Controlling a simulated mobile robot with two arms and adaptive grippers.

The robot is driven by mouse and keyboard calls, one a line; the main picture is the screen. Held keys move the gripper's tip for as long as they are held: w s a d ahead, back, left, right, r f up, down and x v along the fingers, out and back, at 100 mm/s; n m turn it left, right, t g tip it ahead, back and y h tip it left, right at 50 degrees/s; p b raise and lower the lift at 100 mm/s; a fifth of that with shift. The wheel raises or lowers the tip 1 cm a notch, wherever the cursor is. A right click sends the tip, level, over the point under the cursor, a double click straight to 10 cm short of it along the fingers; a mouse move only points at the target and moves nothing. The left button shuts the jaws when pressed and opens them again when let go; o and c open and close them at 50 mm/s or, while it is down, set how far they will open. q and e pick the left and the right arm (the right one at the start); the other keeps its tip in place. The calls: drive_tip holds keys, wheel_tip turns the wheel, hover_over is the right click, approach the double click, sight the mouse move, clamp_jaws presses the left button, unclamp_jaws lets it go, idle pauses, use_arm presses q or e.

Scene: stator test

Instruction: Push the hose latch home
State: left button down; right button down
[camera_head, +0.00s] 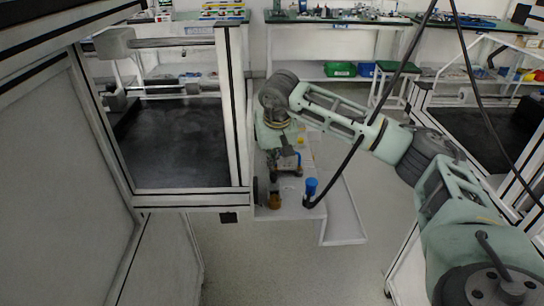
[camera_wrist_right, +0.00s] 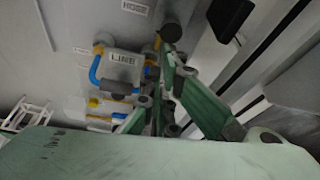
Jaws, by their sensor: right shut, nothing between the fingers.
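My right gripper (camera_head: 287,162) is at the end of the arm that reaches down over a pale panel in the head view. In the right wrist view its green fingers (camera_wrist_right: 169,52) come together at their tips, shut and empty. The tips appear close to a dark round knob (camera_wrist_right: 171,32) and a yellow piece beside it, near the label HOSE (camera_wrist_right: 135,6); I cannot tell whether they touch. Which part is the hose latch is not clear, as the fingers cover part of that area. My left gripper is in neither view.
A grey block labelled LINE (camera_wrist_right: 122,66) with a blue bent tube (camera_wrist_right: 95,70) is left of the fingers. In the head view a blue-capped fitting (camera_head: 311,187) with a black hose and an amber piece (camera_head: 275,201) stand on the panel. A framed enclosure (camera_head: 236,110) is at left.

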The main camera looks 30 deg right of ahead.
sight(275, 174)
drive_tip(key=v, duration=1.2)
idle(0.3)
